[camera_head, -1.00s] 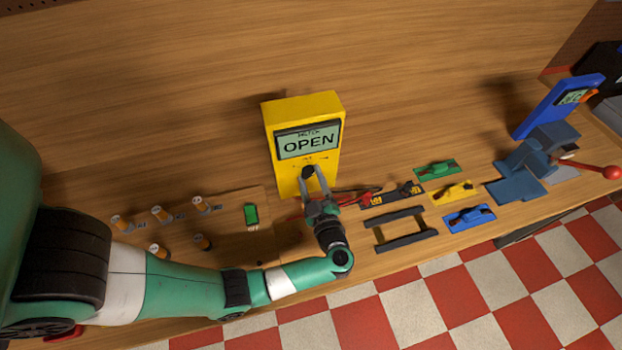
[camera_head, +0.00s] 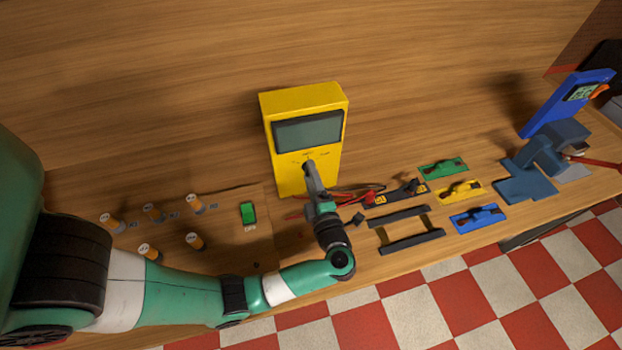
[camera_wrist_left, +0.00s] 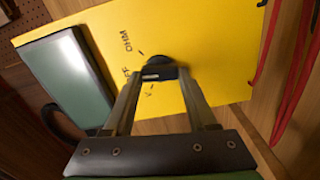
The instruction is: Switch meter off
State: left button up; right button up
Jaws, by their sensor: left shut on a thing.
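The yellow meter (camera_head: 285,180) stands upright at the back of the bench, with leads beside its base. Its grey screen (camera_head: 308,130) is blank. My left gripper (camera_head: 309,168) reaches the meter's lower front, its fingers seen nearly edge-on. In the left wrist view the fingers close on both sides of the black dial knob (camera_wrist_left: 157,66), which has a light mark. OHM and other partly turned lettering show on the face around the knob. In the head view the fingers mostly hide the knob. My right gripper is not in view.
Red leads (camera_head: 350,196) lie right of the meter. Green (camera_head: 443,168), yellow (camera_head: 460,189) and blue (camera_head: 478,217) blocks and a black frame (camera_head: 408,229) lie farther right. Several orange-and-white cylinders and a green piece (camera_head: 248,212) lie left. A blue device (camera_head: 565,104) stands far right.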

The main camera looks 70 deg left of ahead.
pick_arm(q)
jog(key=shift+f+n+b, duration=0.1)
jog(key=shift+n+b, duration=0.2)
jog(key=shift+n, duration=0.4)
jog(key=o, duration=1.4)
jog(key=shift+c, duration=0.2)
jog(key=d+b, duration=0.1)
jog(key=d, duration=1)
jog(key=shift+s+d+b, duration=0.35)
jog(key=shift+s+b, duration=0.05)
jog(key=shift+s, duration=0.05)
jog(key=shift+a, duration=0.1)
